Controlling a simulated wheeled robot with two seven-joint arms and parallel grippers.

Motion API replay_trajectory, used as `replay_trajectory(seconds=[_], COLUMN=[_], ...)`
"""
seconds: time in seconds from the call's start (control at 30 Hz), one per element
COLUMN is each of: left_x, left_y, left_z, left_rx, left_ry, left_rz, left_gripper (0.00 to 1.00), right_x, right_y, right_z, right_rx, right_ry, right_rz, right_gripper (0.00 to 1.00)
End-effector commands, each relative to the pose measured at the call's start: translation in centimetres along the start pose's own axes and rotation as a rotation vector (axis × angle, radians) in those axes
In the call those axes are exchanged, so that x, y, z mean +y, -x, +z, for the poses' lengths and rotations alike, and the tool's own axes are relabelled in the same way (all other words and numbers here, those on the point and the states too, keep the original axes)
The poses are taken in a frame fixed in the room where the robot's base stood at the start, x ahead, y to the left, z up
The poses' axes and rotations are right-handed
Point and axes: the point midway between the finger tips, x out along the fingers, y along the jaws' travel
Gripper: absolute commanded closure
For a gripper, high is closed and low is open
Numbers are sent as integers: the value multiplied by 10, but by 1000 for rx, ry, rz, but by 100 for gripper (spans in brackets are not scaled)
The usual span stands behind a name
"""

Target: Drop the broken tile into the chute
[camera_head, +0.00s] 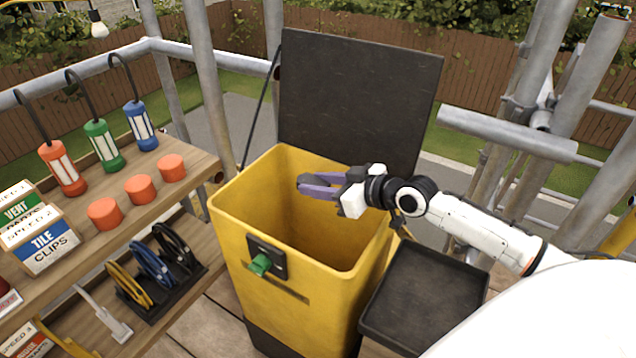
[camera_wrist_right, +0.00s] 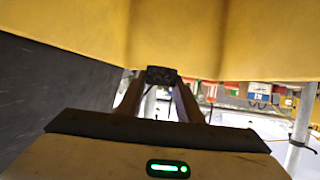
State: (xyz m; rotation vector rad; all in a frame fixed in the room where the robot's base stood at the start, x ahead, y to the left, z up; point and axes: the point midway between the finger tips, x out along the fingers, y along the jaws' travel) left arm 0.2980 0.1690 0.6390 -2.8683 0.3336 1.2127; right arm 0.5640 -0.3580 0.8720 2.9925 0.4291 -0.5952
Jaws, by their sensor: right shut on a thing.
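The chute (camera_head: 285,294) is a tall yellow box with an open top. Its black lid (camera_head: 358,95) stands raised at the back. My right gripper (camera_head: 308,187) reaches in from the right over the chute's opening, with its purple fingers pointing left. It is shut on a small dark piece, which looks like the broken tile (camera_wrist_right: 161,75), at the fingertips in the wrist view. In the head view little of the piece shows, so its full shape is unclear. Yellow chute wall fills the top of the wrist view. My left gripper is not in view.
An empty black tray (camera_head: 425,296) sits right of the chute. Scaffold poles (camera_head: 212,95) stand behind. A green latch (camera_head: 260,264) is on the chute's front.

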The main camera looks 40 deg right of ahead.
Motion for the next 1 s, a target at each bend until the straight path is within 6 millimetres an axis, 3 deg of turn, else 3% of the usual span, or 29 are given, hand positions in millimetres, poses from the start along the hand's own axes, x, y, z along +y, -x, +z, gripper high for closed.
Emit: replay_trajectory(seconds=[0.33,0.37,0.5,0.83,1.0], left_x=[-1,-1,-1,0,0], left_y=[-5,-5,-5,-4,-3], left_z=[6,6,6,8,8], left_rx=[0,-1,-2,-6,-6], left_ry=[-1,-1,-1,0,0], left_rz=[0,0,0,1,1], left_gripper=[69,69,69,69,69], right_x=[0,0,0,0,1], right_y=[-3,-3,-3,0,16], right_z=[6,6,6,8,9], right_rx=[3,3,2,-2,-4], right_ry=[1,1,1,1,2], right_rz=[0,0,0,0,1], right_gripper=[94,66,46,46,46])
